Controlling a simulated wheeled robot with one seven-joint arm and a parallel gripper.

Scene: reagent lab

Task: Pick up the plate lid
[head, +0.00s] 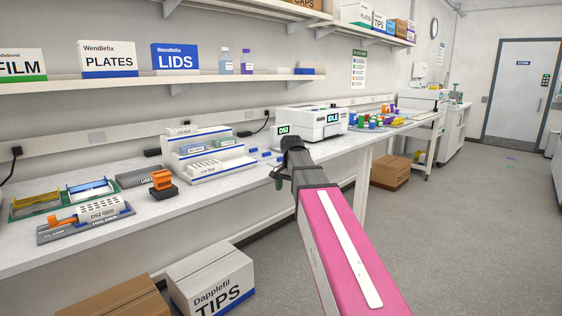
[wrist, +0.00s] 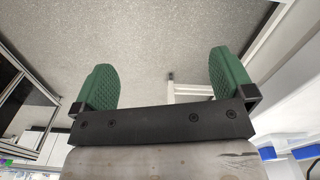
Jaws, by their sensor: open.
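My gripper (wrist: 163,78) is open, with its two green pads wide apart and nothing between them; in the wrist view, grey floor shows beyond them. In the head view my gripper (head: 279,174) is at the front edge of the bench, left of the dark wrist, and looks small and partly hidden. I cannot pick out a plate lid for certain in either view. A flat dark grey tray with white lettering (head: 134,179) lies on the bench left of the stepped white rack (head: 213,164); I cannot tell what it holds.
A white instrument (head: 311,123) stands at the back of the bench (head: 150,222). A grey holder (head: 82,229) and an orange-and-black item (head: 163,184) are at the left. A box marked LIDS (head: 175,57) is on the shelf. Cartons (head: 211,280) stand on the floor.

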